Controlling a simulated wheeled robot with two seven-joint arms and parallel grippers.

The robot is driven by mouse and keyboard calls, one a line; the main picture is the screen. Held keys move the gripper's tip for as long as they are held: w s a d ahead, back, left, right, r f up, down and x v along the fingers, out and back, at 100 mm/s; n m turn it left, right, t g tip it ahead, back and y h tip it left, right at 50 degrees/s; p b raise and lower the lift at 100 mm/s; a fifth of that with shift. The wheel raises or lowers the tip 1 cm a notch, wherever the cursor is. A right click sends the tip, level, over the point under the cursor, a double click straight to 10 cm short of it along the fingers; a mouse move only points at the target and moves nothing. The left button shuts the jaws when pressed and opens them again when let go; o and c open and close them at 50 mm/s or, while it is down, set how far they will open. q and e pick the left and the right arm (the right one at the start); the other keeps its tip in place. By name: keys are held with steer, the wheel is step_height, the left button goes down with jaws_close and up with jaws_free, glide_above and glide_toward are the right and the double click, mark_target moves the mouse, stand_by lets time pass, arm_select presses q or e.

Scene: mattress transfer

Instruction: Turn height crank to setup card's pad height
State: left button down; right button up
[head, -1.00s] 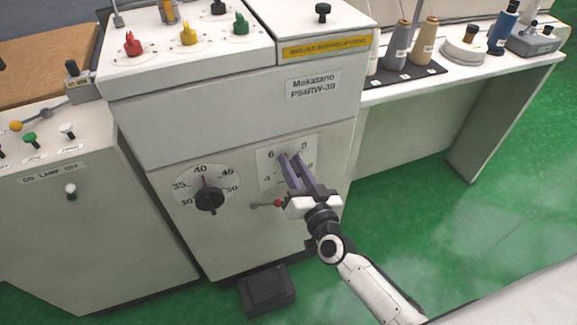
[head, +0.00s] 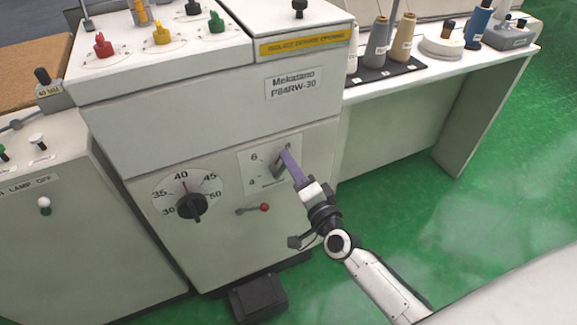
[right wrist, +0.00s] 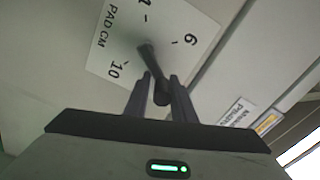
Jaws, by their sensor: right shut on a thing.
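The height crank (right wrist: 150,62) is a dark lever on a white dial plate (right wrist: 105,40) marked PAD CM in the right wrist view. My right gripper (right wrist: 160,85) is shut on the crank's handle end, one finger on each side. In the head view the right gripper (head: 284,155) reaches the plate near the 8 and partly covers the crank. The exact crank reading is hard to tell. I cannot make out a setup card. My left gripper is not in view.
A black knob (head: 192,206) on a 30 to 50 dial is left of the plate. A red-ball lever (head: 264,208) sticks out just below it. A black pedal (head: 258,297) is on the green floor. Thread cones (head: 377,45) stand on the table at right.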

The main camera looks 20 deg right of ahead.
steer(key=shift+a+f+m, duration=0.2)
steer(key=shift+m, duration=0.2)
steer(key=o, duration=0.9)
steer(key=shift+r, duration=0.1)
steer(key=shift+d, duration=0.1)
steer(key=shift+s, duration=0.15)
steer(key=s, duration=1)
steer(key=shift+d, duration=0.15)
